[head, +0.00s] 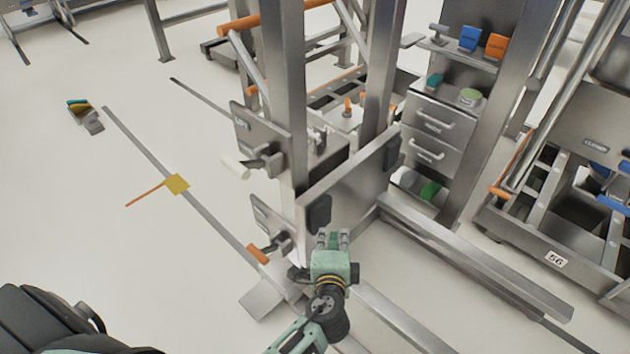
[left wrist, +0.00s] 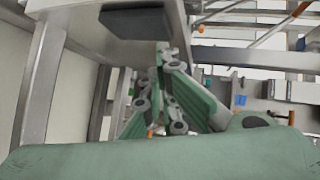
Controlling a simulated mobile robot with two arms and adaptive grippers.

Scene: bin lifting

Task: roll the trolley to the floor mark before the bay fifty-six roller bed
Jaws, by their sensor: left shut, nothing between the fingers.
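A wheeled frame with an orange-gripped push bar (head: 505,180) and dark compartments stands at the right edge. A white plate reading 56 (head: 556,259) is on its low front side. I cannot tell whether this is the trolley or the roller bed. Another low wheeled frame with an orange bar (head: 240,24) stands at the back, partly hidden by a post. A yellow square (head: 177,184) lies on a grey floor strip. My left gripper (head: 333,238) is shut and empty, close to a steel panel with black pads; its green fingers (left wrist: 165,75) show in the left wrist view. My right gripper is out of view.
A steel post (head: 285,110) with plates and a steel panel (head: 345,185) stand just before my left gripper. A drawer cabinet (head: 437,130) is behind. Low steel rails (head: 470,260) cross the floor at right. Open floor (head: 90,210) lies at left, with a small item (head: 85,115) on it.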

